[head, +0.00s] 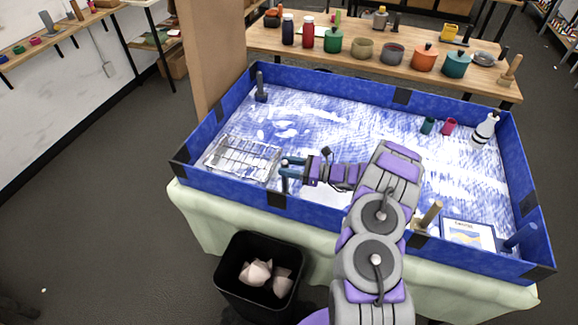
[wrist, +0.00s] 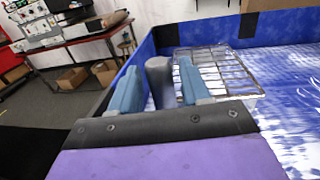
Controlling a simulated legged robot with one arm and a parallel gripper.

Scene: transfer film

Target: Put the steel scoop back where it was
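My gripper (head: 290,170) is over the blue-walled tray (head: 400,97), just right of the wire rack (head: 243,158). In the wrist view, its two blue fingers (wrist: 160,85) stand on either side of a grey cylindrical handle (wrist: 159,75), with almost no gap, and look closed on it. The handle looks like that of the steel scoop; its lower end is hidden behind the gripper. The wire rack also shows in the wrist view (wrist: 215,70), beyond and right of the fingers.
A grey upright tool (head: 261,90) stands in the tray's far left corner. A white bottle (head: 485,128), a green cup (head: 428,126) and a pink cup (head: 449,127) are at the far right. A framed card (head: 468,235) lies near right. A black bin (head: 258,275) stands in front.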

